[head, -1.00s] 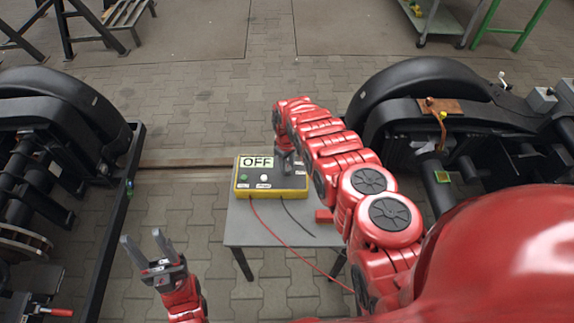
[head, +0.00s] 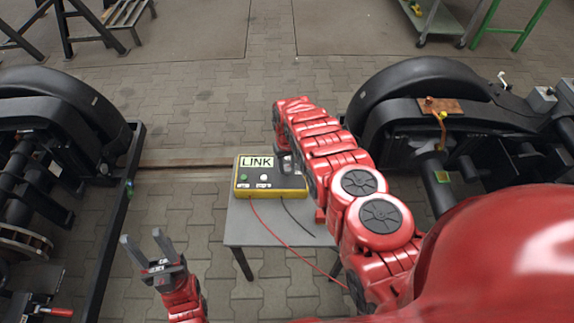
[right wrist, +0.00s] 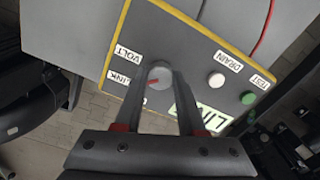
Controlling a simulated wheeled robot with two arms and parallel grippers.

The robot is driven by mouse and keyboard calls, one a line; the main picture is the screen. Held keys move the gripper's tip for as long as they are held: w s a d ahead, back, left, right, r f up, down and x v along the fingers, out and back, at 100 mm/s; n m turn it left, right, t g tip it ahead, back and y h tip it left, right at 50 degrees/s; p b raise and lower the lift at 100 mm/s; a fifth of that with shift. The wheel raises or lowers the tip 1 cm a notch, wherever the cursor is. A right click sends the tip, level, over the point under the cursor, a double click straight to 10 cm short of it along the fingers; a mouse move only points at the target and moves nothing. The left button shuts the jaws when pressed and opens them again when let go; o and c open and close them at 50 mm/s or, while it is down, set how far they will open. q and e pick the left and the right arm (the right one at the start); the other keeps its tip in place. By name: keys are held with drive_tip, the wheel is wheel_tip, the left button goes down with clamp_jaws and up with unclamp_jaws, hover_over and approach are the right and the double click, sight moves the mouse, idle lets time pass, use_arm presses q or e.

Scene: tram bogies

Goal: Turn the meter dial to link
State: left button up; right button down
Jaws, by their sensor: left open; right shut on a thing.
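The meter (head: 270,178) is a yellow-edged box with a dark face on a small grey table. Its display (head: 257,162) reads LINK in the head view. In the right wrist view the round grey dial (right wrist: 159,76) with a red mark sits between the fingers of my right gripper (right wrist: 168,82), which is shut on it. The LINK label (right wrist: 126,72) and VOLT label (right wrist: 128,56) are beside the dial; another label is partly hidden by a finger. My left gripper (head: 147,246) is open and empty, left of the table and apart from it.
The grey table (head: 262,233) carries the meter, with a red lead (head: 283,238) and a black lead (head: 297,217) running from it. A white button (right wrist: 216,80) and a green button (right wrist: 248,98) are on the meter's face. Dark bogies stand at left (head: 60,110) and right (head: 425,90).

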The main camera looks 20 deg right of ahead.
drive_tip(key=c, duration=0.5)
unclamp_jaws()
drive_tip(key=shift+r, duration=0.1)
drive_tip(key=shift+r, duration=0.55)
wheel_tip(320, 180, up, 10)
drive_tip(key=f+b, duration=0.1)
drive_tip(key=b, duration=0.1)
wheel_tip(320, 180, up, 7)
drive_tip(key=p, duration=0.5)
hover_over(287, 167)
drive_tip(key=shift+s, duration=0.1)
